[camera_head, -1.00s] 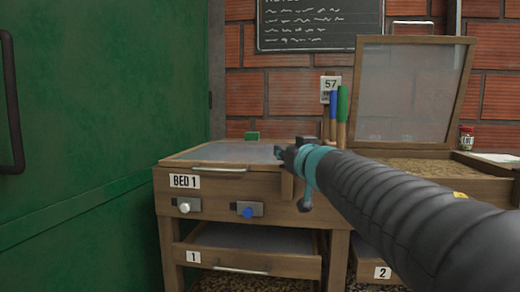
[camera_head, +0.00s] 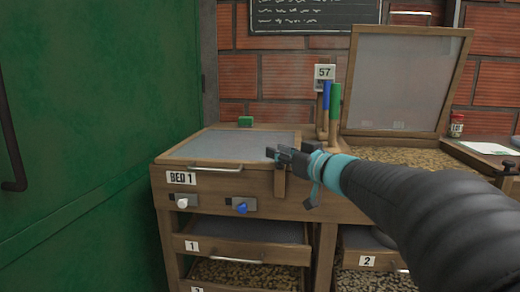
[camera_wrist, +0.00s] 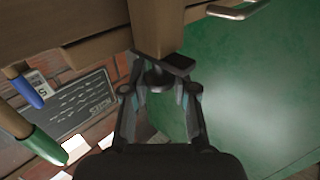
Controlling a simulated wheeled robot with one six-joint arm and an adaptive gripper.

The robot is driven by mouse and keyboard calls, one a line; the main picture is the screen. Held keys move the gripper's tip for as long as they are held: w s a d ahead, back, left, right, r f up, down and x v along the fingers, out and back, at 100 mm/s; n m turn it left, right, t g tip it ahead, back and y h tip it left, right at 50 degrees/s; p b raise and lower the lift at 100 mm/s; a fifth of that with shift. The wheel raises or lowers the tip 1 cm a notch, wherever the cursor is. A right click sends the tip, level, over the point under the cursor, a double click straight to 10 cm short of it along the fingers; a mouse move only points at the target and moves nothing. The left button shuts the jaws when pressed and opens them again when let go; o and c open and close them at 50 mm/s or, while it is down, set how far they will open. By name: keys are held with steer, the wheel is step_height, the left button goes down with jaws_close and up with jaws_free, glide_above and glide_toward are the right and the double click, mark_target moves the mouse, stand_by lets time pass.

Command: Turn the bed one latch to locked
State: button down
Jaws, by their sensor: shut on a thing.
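The bed one cabinet has a framed grey-topped lid (camera_head: 235,146) lying flat and a "BED 1" label (camera_head: 181,178) on its front. At the right of that front is an upright wooden latch piece (camera_head: 280,184); it also shows at the top of the wrist view (camera_wrist: 158,24). My gripper (camera_head: 283,155) is at the upper end of this latch piece. In the wrist view its fingers (camera_wrist: 160,84) close around the near end, where a dark part shows. The exact contact is partly hidden by the fingers.
A white knob (camera_head: 182,202) and a blue knob (camera_head: 241,208) are on the front. Drawers labelled 1 (camera_head: 191,246) and 2 (camera_head: 367,262) are below. A raised screen lid (camera_head: 404,80) stands at right, blue and green-handled tools (camera_head: 334,103) before it, a green door (camera_head: 90,140) at left.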

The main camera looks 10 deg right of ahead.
steer(key=shift+f, duration=0.1)
steer(key=c, duration=1)
jaws_free()
steer(key=shift+d, duration=0.1)
steer(key=shift+o, duration=0.2)
steer(key=v, duration=1.2)
